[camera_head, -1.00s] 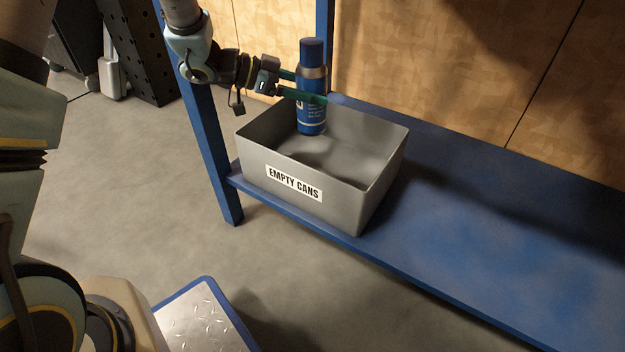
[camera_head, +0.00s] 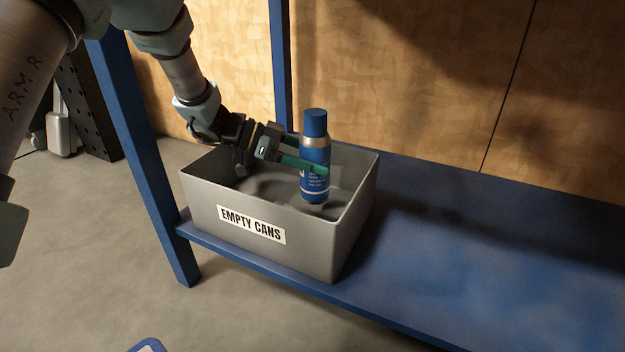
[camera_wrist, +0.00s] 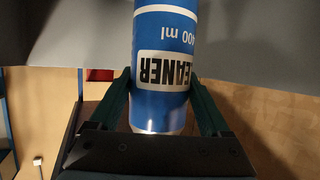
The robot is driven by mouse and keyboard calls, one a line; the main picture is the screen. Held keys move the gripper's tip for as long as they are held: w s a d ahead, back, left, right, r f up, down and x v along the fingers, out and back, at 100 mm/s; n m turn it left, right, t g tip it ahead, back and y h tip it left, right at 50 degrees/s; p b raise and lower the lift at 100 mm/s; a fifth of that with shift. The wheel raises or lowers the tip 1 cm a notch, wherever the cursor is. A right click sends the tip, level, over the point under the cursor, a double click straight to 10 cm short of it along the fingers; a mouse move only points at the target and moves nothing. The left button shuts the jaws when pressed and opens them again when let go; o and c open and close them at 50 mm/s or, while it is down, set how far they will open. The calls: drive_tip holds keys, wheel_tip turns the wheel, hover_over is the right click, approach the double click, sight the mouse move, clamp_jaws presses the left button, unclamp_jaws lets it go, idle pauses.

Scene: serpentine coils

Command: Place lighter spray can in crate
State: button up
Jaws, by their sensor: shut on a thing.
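The spray can (camera_head: 315,188) is blue with a silver shoulder and a blue cap, and it is upright. My gripper (camera_head: 306,165) is shut on its body from the left. The can's lower part is inside the grey crate (camera_head: 225,212), which bears an "EMPTY CANS" label; whether its base touches the crate floor I cannot tell. In the wrist view the can (camera_wrist: 163,75) sits between the two green fingers (camera_wrist: 160,100), with part of its label reading "EANER" and "400 ml" upside down. Its far end is cut off by the top edge there.
The crate stands at the left end of a blue shelf (camera_head: 450,260), beside a blue post (camera_head: 140,150). Another post (camera_head: 279,60) and a wooden panel (camera_head: 400,70) are behind. The shelf to the right is clear.

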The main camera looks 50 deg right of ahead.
wheel_tip(320, 180, down, 3)
drive_tip(key=shift+f+b, duration=0.1)
drive_tip(key=shift+b, duration=0.7)
drive_tip(key=o, duration=1.3)
drive_tip(key=p+v, duration=0.4)
drive_tip(key=v, duration=0.3)
drive_tip(key=shift+w+a+r, duration=0.1)
drive_tip(key=shift+w+r, duration=0.05)
drive_tip(key=shift+r, duration=0.15)
